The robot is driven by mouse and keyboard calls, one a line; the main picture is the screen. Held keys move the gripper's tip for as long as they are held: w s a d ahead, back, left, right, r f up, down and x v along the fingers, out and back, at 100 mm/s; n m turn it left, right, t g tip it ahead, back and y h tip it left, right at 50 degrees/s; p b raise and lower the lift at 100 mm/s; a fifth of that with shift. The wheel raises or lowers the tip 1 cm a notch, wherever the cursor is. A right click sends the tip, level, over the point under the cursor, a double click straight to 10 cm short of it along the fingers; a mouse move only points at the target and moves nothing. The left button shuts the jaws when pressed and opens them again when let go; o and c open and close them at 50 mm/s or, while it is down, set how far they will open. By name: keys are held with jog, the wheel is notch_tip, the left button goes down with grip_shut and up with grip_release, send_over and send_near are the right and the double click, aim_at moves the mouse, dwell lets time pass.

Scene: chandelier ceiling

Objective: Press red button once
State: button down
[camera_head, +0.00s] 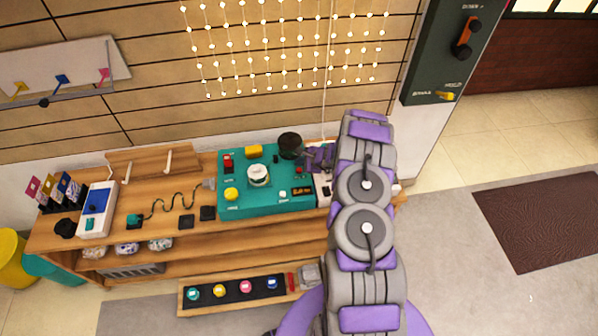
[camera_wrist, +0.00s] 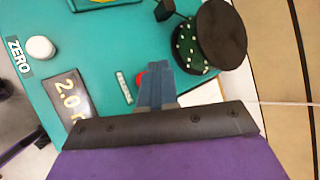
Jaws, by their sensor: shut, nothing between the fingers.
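A teal control panel (camera_head: 262,204) lies on the wooden bench. A small red round thing, likely the red button (camera_wrist: 140,78), shows in the wrist view at the left edge of my gripper (camera_wrist: 156,68), partly hidden by the fingers. It shows as a red speck (camera_head: 299,170) in the head view. I cannot tell whether the fingers touch it. My gripper is shut and empty, over the panel's right part. In the head view my gripper (camera_head: 312,160) is small and partly hidden by my arm. Another red control (camera_head: 228,162) sits at the panel's upper left.
A dark cylinder (camera_wrist: 215,38) with pale studs stands close right of my gripper. A white knob (camera_head: 259,175), a yellow button (camera_head: 232,194) and a display (camera_wrist: 70,97) are on the panel. A strip of coloured buttons (camera_head: 232,290) lies lower down. Hanging bulbs (camera_head: 285,50) are behind.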

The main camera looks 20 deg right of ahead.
aim_at(301, 171)
jog(key=shift+f, duration=0.7)
jog(key=shift+f+b, duration=0.15)
jog(key=shift+b, duration=0.25)
dwell(1.2)
jog(key=shift+f+b, duration=0.2)
jog(key=shift+b, duration=0.1)
jog(key=shift+f+b, duration=0.35)
jog(key=shift+f, duration=0.15)
dwell(0.8)
jog(key=shift+r, duration=0.9)
jog(key=shift+r, duration=0.15)
jog(key=shift+r+p, duration=0.95)
jog(key=shift+r, duration=1.45)
